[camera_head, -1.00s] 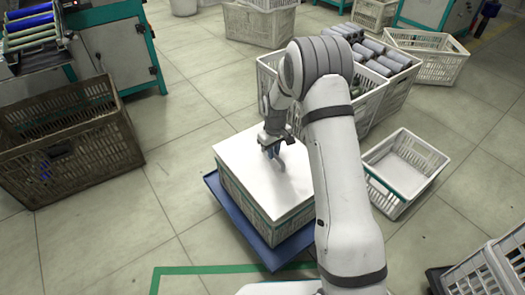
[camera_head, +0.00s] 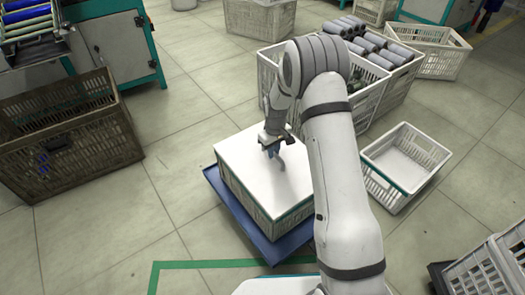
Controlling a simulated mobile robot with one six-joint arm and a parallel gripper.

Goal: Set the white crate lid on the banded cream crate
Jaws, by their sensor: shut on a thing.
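The white crate lid (camera_head: 245,162) lies flat over the top of the banded cream crate (camera_head: 268,227), lined up closely with its rim. The crate has a teal band and stands on a blue base (camera_head: 232,212). My gripper (camera_head: 273,151) is over the middle of the lid, shut on a part of it that the fingers mostly hide. From this view I cannot tell whether the lid fully touches the rim all round. My arm hides the right side of the lid and crate.
A crate of grey bobbins (camera_head: 375,55) stands behind my arm. An empty white crate (camera_head: 402,160) with a teal band is at the right. A brown crate (camera_head: 65,135) stands at the left. A green floor line (camera_head: 205,264) runs in front. Floor left of the blue base is clear.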

